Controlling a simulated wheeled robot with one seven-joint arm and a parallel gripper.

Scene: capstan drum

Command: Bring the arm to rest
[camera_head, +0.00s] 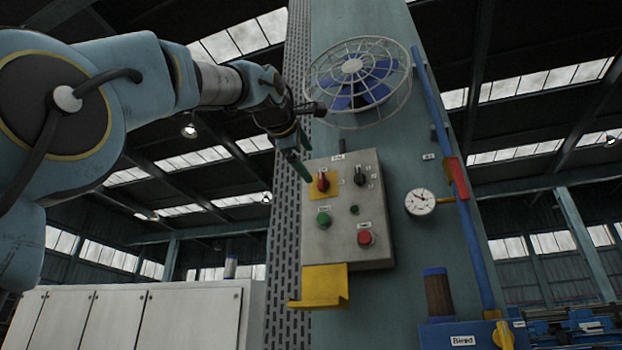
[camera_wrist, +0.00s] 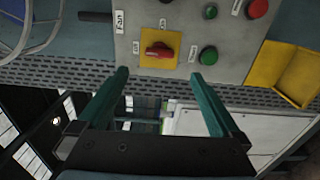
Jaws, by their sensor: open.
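My gripper (camera_head: 296,152) hangs from my arm, in front of the upper left of the grey control box (camera_head: 343,245) in the head view. In the wrist view my gripper (camera_wrist: 168,85) shows two green fingers spread wide with nothing between them. The red rotary switch on a yellow plate (camera_head: 322,181) is just beyond the fingertips. It also shows above the fingertips in the wrist view (camera_wrist: 159,50). The fingers look apart from the box, though the exact gap is hard to tell.
A caged blue fan (camera_head: 358,80) is above the box. A yellow bracket (camera_head: 322,287) juts out below it. A blue pipe with a red handle (camera_head: 457,178) and a gauge (camera_head: 420,202) are at right. White cabinets (camera_head: 140,318) stand low at left.

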